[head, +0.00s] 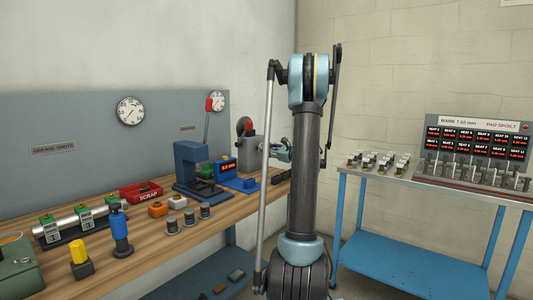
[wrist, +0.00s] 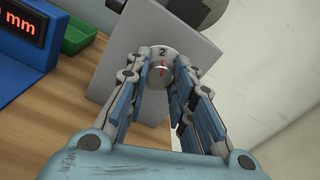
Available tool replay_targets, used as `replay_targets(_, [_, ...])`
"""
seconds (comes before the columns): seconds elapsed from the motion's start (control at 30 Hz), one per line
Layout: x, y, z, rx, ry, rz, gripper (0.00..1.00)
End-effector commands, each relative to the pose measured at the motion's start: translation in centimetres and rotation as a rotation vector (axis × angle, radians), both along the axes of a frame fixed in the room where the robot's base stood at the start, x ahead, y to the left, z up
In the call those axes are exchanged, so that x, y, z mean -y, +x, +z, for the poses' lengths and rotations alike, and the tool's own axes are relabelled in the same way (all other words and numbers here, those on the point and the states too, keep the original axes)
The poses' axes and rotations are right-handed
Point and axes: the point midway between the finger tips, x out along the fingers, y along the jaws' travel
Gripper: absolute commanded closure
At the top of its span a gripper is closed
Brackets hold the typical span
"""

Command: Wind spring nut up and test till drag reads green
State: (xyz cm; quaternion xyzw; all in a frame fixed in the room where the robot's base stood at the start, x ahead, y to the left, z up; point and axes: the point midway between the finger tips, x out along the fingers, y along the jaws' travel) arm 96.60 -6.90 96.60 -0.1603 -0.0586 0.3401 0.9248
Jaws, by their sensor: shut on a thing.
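In the wrist view, my gripper (wrist: 162,82) is shut on a round metal knob (wrist: 162,52) marked 2, with a red line on its face. The knob sits on a grey upright plate (wrist: 112,72); I cannot tell whether it is the spring nut. In the head view, my gripper (head: 272,150) is at the grey machine (head: 251,152) at the far right end of the bench, partly hidden by my arm. I see no drag reading that I can identify.
A blue press (head: 190,165) and a blue unit with a red mm display (head: 227,167) stand left of the machine. A red scrap bin (head: 140,192) and several small parts lie on the wooden bench (head: 160,240). A blue side table (head: 380,262) holds a display rack (head: 478,140).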

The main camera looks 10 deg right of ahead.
Motion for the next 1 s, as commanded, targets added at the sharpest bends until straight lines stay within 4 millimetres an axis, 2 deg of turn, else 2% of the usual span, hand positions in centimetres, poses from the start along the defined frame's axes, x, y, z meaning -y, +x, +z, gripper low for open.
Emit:
replay_targets(0.2, [-0.01,-0.01,-0.01,0.057,-0.067,0.000,1.00])
replay_targets(0.47, [-0.01,-0.02,-0.02,0.060,-0.071,0.000,1.00])
replay_targets(0.5, [-0.01,-0.02,-0.02,0.060,-0.071,0.000,0.76])
replay_targets(0.6, [-0.01,-0.02,-0.02,0.060,-0.071,0.000,0.57])
replay_targets(1.0, [0.33,-0.34,-0.01,0.059,-0.070,-0.002,0.57])
